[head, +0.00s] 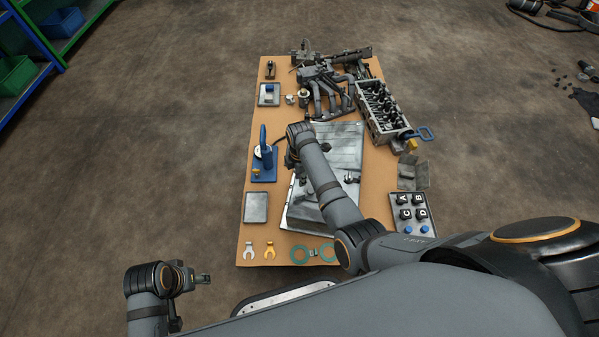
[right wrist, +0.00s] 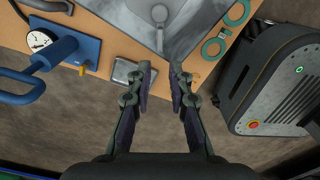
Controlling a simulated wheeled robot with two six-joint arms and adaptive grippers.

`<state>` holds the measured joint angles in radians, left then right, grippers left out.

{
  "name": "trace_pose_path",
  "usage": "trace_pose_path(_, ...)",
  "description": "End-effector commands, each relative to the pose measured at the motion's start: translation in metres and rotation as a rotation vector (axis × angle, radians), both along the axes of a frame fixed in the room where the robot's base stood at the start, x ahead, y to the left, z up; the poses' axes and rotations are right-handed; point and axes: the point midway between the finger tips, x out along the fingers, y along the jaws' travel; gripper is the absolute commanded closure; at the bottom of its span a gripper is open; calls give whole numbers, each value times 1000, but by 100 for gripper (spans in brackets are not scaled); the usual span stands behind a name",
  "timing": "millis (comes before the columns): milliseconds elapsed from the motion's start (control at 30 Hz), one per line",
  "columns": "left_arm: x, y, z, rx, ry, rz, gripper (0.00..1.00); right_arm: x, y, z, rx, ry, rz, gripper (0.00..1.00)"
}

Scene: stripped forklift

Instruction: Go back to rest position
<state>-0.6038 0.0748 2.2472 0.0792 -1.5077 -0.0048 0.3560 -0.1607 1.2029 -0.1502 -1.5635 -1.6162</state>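My right arm reaches across the brown worktable (head: 262,228) in the head view, above a large grey metal plate (head: 340,145). My right gripper (head: 291,160) is beside the blue gauge fixture (head: 264,165), small and partly hidden by its wrist. In the right wrist view my right gripper (right wrist: 161,72) has its fingers apart with nothing between them, over the table edge near a small silver tray (right wrist: 125,72). My left gripper (head: 202,279) is off the table at lower left in the head view. Its fingers are too small to tell open from shut.
An engine block (head: 380,110) and manifold parts (head: 328,92) fill the table's far end. Gaskets (head: 300,254) and fork-shaped pieces (head: 269,250) lie at the near edge. A tray of black and blue parts (head: 411,214) is at right. The floor left of the table is clear.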

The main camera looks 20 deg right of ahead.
Motion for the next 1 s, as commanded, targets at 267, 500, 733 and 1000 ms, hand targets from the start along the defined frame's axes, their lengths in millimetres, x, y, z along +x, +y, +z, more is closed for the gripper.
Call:
trace_pose_path(267, 0, 0, 0, 0, 0, 0, 51, -2, -1, -1, 0, -1, -12, 80)
trace_pose_path(500, 0, 0, 0, 0, 0, 0, 51, -82, -43, -25, 13, -32, -562, 80)
trace_pose_path(733, 0, 0, 0, 0, 0, 0, 51, -160, -68, -14, 48, -72, -1082, 80)
trace_pose_path(1000, 0, 0, 0, 0, 0, 0, 51, -219, -75, 13, 94, -85, -1445, 80)
